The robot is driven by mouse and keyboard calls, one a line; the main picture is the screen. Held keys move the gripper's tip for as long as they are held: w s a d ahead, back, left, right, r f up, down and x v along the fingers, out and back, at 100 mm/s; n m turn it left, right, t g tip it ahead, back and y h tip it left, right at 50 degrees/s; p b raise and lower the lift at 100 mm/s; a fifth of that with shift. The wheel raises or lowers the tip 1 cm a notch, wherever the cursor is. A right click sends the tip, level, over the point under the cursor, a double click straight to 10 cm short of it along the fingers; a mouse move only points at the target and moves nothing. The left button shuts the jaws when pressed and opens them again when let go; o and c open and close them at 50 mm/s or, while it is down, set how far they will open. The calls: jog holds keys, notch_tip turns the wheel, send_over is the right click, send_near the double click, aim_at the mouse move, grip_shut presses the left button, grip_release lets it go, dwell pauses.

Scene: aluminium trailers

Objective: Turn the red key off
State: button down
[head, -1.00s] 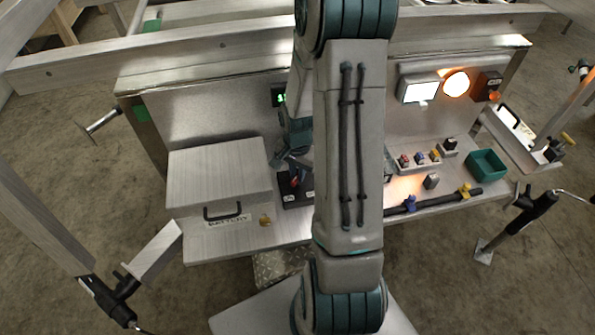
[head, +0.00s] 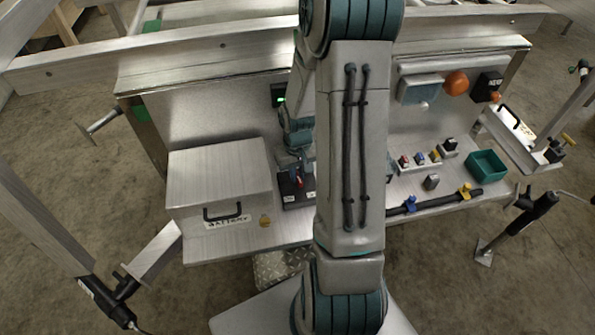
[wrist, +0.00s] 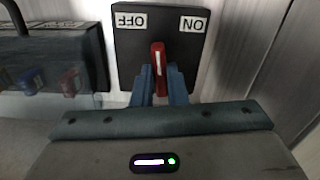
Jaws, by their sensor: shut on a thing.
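The red key (wrist: 158,62) stands up from a black switch box (wrist: 190,48) in the wrist view. The box carries an OFF label on the left and an ON label on the right, both upside down. The key points almost straight up between the labels. The fingers of my gripper (wrist: 161,85) are shut on the key, one on each side. In the head view the key (head: 299,182) shows small beside my arm, which hides part of the box. My gripper (head: 294,158) reaches down to it.
A battery box (head: 220,180) stands left of the switch. To the right are a dark lamp panel (head: 419,89), an unlit orange lamp (head: 456,83), several small coloured plugs, a black bar (head: 437,202) and a green tray (head: 486,165). My arm hides the bench middle.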

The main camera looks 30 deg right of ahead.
aim_at(298, 175)
jog(key=n, duration=0.3)
jog(key=shift+r+n+p, duration=0.1)
jog(key=shift+n+p, duration=0.25)
jog(key=shift+n, duration=0.05)
jog(key=shift+n+p, duration=0.5)
jog(key=shift+n, duration=1.2)
jog(key=c, duration=1.4)
grip_release()
jog(key=shift+c, duration=0.2)
notch_tip(298, 175, up, 14)
jog(key=p, duration=0.1)
